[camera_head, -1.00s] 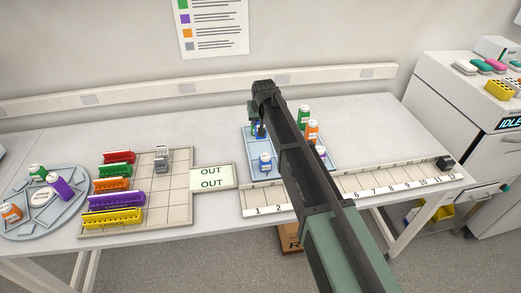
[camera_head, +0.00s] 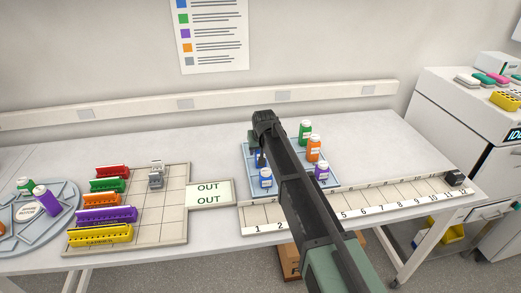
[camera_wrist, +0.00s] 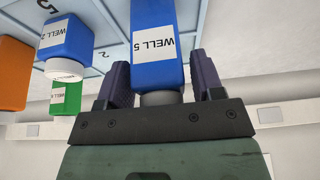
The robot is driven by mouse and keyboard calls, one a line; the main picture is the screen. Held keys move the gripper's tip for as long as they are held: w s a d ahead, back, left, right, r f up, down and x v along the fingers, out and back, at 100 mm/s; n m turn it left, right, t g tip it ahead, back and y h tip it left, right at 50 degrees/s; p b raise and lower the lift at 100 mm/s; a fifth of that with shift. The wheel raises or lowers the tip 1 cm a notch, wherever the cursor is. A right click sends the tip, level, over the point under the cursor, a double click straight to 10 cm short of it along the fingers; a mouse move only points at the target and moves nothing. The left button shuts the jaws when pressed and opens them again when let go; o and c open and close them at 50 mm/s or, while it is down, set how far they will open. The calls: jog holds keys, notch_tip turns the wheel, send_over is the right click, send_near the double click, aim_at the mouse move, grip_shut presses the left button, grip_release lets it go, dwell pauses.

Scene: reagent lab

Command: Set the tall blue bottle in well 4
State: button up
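The tall blue bottle (camera_wrist: 154,18) fills the upper middle of the wrist view, which looks upside down. Its label seems to read WELL 5. In the head view my arm mostly hides this bottle and the gripper at the left of the blue tray (camera_head: 333,180). The numbered well strip (camera_head: 395,197) lies in front of the tray, with some wells hidden behind my arm.
A shorter blue bottle (camera_head: 265,178) stands close to the tall one. Green (camera_head: 305,132), orange (camera_head: 313,149) and purple (camera_head: 321,172) bottles stand right of my arm. A dark block (camera_head: 453,178) sits at the strip's right end. An OUT sign (camera_head: 209,194) lies to the left.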

jog(key=shift+o, duration=0.6)
jog(key=shift+r, duration=0.1)
jog(key=shift+r+p, duration=0.35)
jog(key=shift+p, duration=0.1)
jog(key=p+v, duration=1)
jog(key=v, duration=0.1)
jog(key=shift+r, duration=0.2)
jog(key=s+d+m+g, duration=0.1)
jog(key=s+d+g, duration=0.1)
jog(key=s+d, duration=0.9)
jog(key=s+d+f+m+g+h, duration=0.1)
jog(key=s+d+g, duration=0.1)
jog(key=s+d, duration=0.9)
jog(key=s, duration=0.8)
jog(key=shift+f+m, duration=0.15)
jog(key=shift+m, duration=0.25)
